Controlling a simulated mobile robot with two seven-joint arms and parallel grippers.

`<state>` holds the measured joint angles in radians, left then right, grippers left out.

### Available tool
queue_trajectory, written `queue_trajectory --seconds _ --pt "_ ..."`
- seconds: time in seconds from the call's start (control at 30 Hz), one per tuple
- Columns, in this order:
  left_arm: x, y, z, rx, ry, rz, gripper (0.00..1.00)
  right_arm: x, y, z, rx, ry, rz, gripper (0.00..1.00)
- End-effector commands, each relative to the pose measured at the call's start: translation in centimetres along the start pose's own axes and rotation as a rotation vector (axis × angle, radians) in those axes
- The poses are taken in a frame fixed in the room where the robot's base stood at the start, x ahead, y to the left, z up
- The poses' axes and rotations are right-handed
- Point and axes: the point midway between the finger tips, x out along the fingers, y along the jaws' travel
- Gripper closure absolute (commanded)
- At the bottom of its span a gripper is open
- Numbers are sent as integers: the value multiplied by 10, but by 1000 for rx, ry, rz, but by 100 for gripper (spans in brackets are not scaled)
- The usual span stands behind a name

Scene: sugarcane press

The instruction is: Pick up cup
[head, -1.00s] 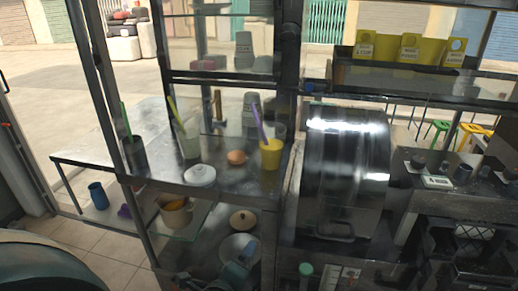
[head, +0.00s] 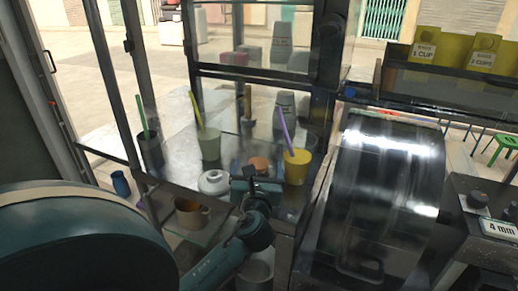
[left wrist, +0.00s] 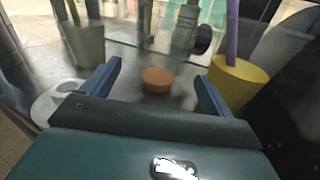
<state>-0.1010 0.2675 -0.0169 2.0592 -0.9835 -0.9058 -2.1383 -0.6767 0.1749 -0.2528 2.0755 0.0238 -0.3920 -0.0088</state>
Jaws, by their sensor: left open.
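A yellow cup (head: 297,169) with a purple straw stands upright on the metal counter. It also shows in the left wrist view (left wrist: 238,84), beside the right finger. A grey-green cup (head: 210,145) with a yellow straw stands further left, and shows at the upper left of the left wrist view (left wrist: 86,44). A dark cup (head: 150,150) with a green straw stands at the counter's left. My left gripper (head: 257,180) is open at the counter's front, between the white lidded pot and the yellow cup. Its fingers (left wrist: 156,70) are apart, with a round brown object (left wrist: 157,79) beyond them.
A white lidded pot (head: 213,182) sits left of my gripper. A large shiny metal drum (head: 380,190) stands right of the counter. Metal posts (head: 180,80) and glass frame the counter. A brown mug (head: 191,214) sits on a lower shelf, and a blue cup (head: 121,184) stands at left.

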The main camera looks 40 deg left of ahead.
Motion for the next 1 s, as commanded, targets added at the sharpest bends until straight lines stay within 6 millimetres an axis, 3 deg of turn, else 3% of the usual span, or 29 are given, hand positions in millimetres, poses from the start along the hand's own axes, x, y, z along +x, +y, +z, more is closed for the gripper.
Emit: queue_trajectory --seconds 0.23,0.53,0.8,1.0 --pt "20 1 -1 -1 0 1 14 1 1 -2 3 2 5 64" --pt "60 0 -4 -2 0 -1 14 1 3 -8 3 10 8 64" --pt "63 0 -5 -2 1 -1 14 2 3 -8 3 11 9 64" --pt "62 0 -5 -2 1 -1 29 2 3 -8 3 11 9 64"
